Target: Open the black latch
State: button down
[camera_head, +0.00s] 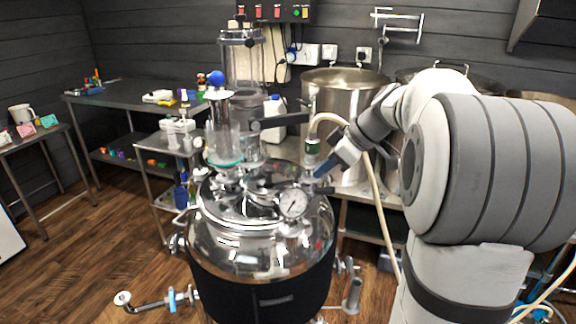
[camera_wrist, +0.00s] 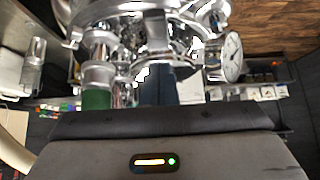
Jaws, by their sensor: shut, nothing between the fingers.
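A shiny steel vessel (camera_head: 262,245) with a domed lid, a dark lower band and a round dial gauge (camera_head: 293,203) stands in the middle of the head view. A black lever-like bar (camera_head: 285,120) sticks out to the right from the fittings above the lid. A small dark piece (camera_head: 328,190) shows at the lid's right side. I cannot tell which is the black latch. My gripper (camera_head: 322,171) is shut and empty, with blue fingers over the lid's right side, beside a green-collared hose fitting (camera_head: 312,150). In the wrist view the dark blue fingers (camera_wrist: 160,85) point toward the lid fittings, left of the gauge (camera_wrist: 232,57).
A pale hose (camera_head: 378,195) hangs between my arm and the vessel. A large steel pot (camera_head: 340,105) stands behind. A glass cylinder with a blue ball (camera_head: 216,78) rises at the lid's left. Pipes (camera_head: 150,303) jut out low down. Wooden floor (camera_head: 100,250) is free at left.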

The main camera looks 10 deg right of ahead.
aim_at(312, 184)
jog(key=shift+w+a+f+b, duration=0.25)
jog(key=shift+w+a+b, duration=0.2)
jog(key=shift+a, duration=0.15)
jog(key=r, duration=0.1)
jog(key=r+p, duration=0.1)
jog(key=r, duration=0.1)
jog(key=r+p, duration=0.1)
jog(key=shift+w+a+r, duration=0.25)
jog(key=shift+a+r, duration=0.15)
jog(key=s+d+r, duration=0.4)
jog(key=s+d, duration=0.1)
jog(key=d, duration=0.2)
jog(key=shift+d, duration=0.15)
